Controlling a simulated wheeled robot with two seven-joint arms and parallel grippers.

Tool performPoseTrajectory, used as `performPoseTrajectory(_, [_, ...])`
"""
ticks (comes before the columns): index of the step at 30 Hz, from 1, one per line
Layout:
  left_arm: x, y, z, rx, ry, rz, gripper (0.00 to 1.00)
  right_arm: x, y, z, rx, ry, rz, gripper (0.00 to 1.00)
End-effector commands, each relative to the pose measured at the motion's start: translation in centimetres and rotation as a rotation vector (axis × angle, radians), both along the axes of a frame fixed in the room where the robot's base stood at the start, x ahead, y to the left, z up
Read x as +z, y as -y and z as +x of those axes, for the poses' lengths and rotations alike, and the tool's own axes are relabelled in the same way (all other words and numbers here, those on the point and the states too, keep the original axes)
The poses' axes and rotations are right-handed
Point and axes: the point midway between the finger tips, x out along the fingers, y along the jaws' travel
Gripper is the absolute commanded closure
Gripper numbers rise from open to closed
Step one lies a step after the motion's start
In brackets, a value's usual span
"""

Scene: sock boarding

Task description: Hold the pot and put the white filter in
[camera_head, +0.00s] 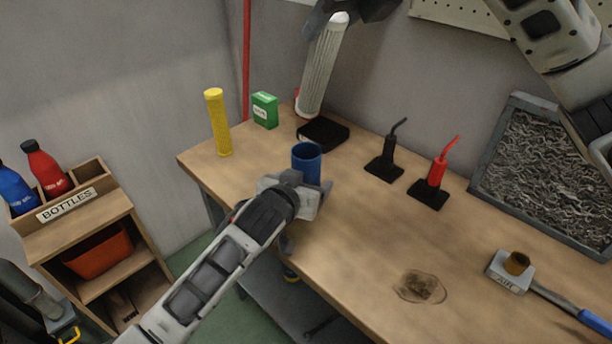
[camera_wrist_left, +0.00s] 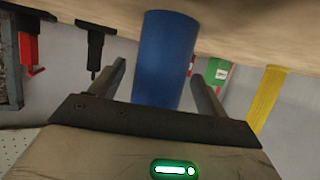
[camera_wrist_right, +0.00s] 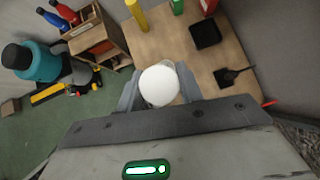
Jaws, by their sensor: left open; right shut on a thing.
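The blue pot (camera_head: 306,161) stands on the wooden table near its front-left edge. My left gripper (camera_head: 300,190) is open at the pot; in the left wrist view the pot (camera_wrist_left: 164,60) stands between the two spread fingers (camera_wrist_left: 158,82). The white filter (camera_head: 321,70), a long ribbed cylinder with a white cap, is held slightly tilted in the air, above and behind the pot. My right gripper (camera_head: 338,14) is shut on its top end. In the right wrist view the filter's white cap (camera_wrist_right: 159,85) sits between the fingers (camera_wrist_right: 159,92) and hides the filter's body.
A yellow cylinder (camera_head: 218,124), a green box (camera_head: 264,110) and a black square base (camera_head: 323,134) are at the back left. Black (camera_head: 386,160) and red (camera_head: 433,182) tools stand right of the pot.

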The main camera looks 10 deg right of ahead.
Motion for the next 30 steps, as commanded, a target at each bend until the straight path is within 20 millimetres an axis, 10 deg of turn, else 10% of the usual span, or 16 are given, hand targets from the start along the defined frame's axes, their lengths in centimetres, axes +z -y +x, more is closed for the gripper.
performPoseTrajectory(15, [-0.6,0.8,1.3,0.000,0.001,-0.001,0.24,0.0,0.0,0.0,0.000,0.001,0.000,0.98])
performPoseTrajectory(21, [-0.6,0.8,1.2,0.000,0.001,-0.001,0.75,0.0,0.0,0.0,0.000,0.001,0.000,0.98])
performPoseTrajectory(30, [-0.6,0.8,1.2,0.000,0.000,0.000,0.75,-1.1,0.0,0.0,-0.001,-0.003,-0.001,0.98])
